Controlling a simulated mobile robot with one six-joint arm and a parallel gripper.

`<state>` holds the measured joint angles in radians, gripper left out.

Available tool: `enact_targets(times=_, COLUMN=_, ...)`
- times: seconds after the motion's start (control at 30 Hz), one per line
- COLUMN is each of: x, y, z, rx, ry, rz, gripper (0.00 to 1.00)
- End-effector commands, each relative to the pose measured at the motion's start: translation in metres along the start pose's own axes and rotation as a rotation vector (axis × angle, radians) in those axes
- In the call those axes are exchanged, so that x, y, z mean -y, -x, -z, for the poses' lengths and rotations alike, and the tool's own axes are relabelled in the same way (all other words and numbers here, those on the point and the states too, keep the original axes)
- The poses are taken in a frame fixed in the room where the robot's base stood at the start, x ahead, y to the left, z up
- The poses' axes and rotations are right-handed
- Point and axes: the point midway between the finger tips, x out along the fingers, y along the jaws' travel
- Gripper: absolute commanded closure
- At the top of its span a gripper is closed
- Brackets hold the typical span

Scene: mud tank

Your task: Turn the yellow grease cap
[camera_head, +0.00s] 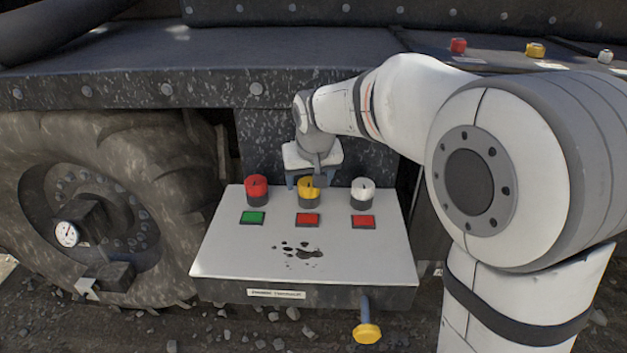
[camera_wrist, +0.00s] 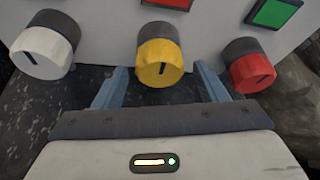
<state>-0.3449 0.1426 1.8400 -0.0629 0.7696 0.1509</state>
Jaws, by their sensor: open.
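A yellow cap (camera_head: 308,186) with a dark slot and dark base stands on the sloped white panel (camera_head: 235,258), between a red cap (camera_head: 256,187) and a white cap (camera_head: 362,189). In the wrist view the yellow cap (camera_wrist: 160,62) is upper centre, its slot close to vertical. My gripper (camera_head: 308,182) is open at the back edge of the panel. In the wrist view its two blue-grey fingers (camera_wrist: 161,70) point towards the yellow cap, one on each side, with a gap at both sides. I cannot tell how far the fingertips reach along it.
A green button (camera_head: 252,218) and two red buttons (camera_head: 308,219) sit before the caps. A yellow-ended handle (camera_head: 367,333) sticks out below the panel. Red, yellow (camera_head: 535,50) and white caps sit on the upper deck. A large wheel (camera_head: 95,215) with a gauge is at left.

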Motion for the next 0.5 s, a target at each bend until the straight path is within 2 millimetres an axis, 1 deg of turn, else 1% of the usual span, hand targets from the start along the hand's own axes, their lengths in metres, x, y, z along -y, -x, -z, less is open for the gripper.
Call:
enact_targets(times=0.2, x=-0.0004, y=-0.0003, z=0.0, rx=0.0, ry=-0.001, rz=0.0, gripper=0.34)
enact_targets(times=0.5, x=-0.0007, y=-0.0001, z=0.0001, rx=0.0, ry=-0.001, rz=0.0, gripper=0.59)
